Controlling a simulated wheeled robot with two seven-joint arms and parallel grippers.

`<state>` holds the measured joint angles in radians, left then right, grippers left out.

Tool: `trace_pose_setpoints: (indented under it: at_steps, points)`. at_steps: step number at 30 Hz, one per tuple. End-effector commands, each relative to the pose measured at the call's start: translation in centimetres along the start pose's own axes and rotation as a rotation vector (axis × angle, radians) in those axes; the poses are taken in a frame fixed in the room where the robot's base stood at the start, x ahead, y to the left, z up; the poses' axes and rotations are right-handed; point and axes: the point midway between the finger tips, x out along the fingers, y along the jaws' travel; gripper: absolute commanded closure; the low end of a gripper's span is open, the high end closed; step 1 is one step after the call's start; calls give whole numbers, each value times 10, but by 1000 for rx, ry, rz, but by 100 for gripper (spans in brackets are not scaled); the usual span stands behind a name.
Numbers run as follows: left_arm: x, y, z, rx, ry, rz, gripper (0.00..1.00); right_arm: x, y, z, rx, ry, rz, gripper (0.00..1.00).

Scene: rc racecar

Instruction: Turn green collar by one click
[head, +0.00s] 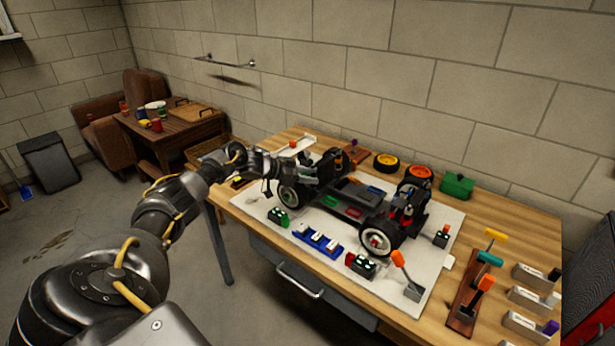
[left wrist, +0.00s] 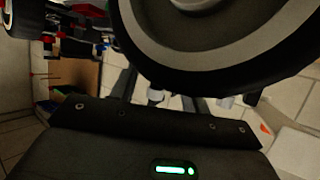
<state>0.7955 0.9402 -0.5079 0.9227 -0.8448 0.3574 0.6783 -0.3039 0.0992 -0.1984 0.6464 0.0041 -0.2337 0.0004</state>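An RC car chassis (head: 355,195) with black-tyred wheels stands on a pale mat on the workbench. My left gripper (head: 285,166) is at the car's left end, above and behind the near left wheel (head: 289,196). In the left wrist view a large tyre (left wrist: 215,75) fills the top and hides most of the fingers, so their opening cannot be told. I cannot single out the green collar; the gripper and car parts may hide it. My right gripper is not in view.
The pale mat (head: 391,286) holds a blue rack (head: 318,238), a small green-and-black block (head: 278,217) and an orange-handled tool (head: 405,273). A green box (head: 457,186) and loose wheels (head: 386,162) lie behind the car. A brick wall stands behind the bench.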

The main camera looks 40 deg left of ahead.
Motion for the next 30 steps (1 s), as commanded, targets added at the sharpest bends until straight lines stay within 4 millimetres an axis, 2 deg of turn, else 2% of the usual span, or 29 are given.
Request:
trace_pose_setpoints:
  at_steps: [11,14,24,30]
  points:
    - [-6,0,1,0,-1,0,51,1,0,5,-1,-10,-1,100]
    - [-19,-1,2,0,-2,-2,51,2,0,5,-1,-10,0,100]
    - [-84,0,2,2,-4,0,51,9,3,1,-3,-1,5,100]
    - [-104,0,2,0,-2,0,51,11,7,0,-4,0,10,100]
